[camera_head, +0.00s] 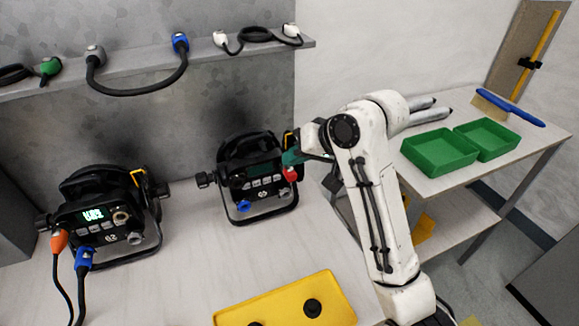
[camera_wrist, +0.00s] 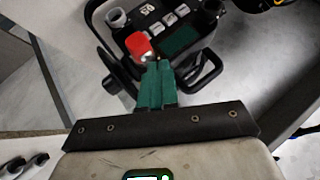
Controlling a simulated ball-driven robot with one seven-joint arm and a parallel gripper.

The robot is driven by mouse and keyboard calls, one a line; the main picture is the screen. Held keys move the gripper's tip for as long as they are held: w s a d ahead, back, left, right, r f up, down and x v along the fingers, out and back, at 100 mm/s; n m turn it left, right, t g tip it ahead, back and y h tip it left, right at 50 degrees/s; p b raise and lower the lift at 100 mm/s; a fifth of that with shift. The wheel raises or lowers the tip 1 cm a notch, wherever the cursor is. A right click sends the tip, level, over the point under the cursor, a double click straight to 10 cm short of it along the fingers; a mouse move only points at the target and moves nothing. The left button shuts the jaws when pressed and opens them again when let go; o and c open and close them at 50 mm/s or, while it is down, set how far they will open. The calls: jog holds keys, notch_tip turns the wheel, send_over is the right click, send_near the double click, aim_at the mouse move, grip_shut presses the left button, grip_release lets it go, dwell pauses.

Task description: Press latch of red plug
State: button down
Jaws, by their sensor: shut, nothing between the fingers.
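The red plug (camera_head: 291,174) sits at the right side of the front panel of the right-hand par can (camera_head: 262,183). It also shows in the wrist view (camera_wrist: 137,44), at the upper left, with a pale front end. My gripper (camera_head: 292,158) has green fingers, shut together with nothing between them. In the wrist view the fingertips (camera_wrist: 158,66) are right beside the red plug's lower right edge. I cannot tell whether they touch it. The plug's latch is not clearly visible.
A second par can (camera_head: 105,218) stands left, with an orange plug (camera_head: 59,241) and a blue plug (camera_head: 84,257) cabled in. A yellow tray (camera_head: 285,303) lies in front. Green bins (camera_head: 440,150) stand on the right table. A shelf (camera_head: 130,72) holds cables behind.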

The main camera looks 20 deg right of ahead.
jog(key=shift+f, duration=0.3)
jog(key=shift+r+p, duration=0.2)
jog(key=shift+p, duration=0.1)
dwell(0.3)
jog(key=shift+r+p, duration=0.65)
jog(key=shift+p, duration=0.25)
notch_tip(320, 180, up, 5)
jog(key=p, duration=0.5)
jog(key=shift+p, duration=0.4)
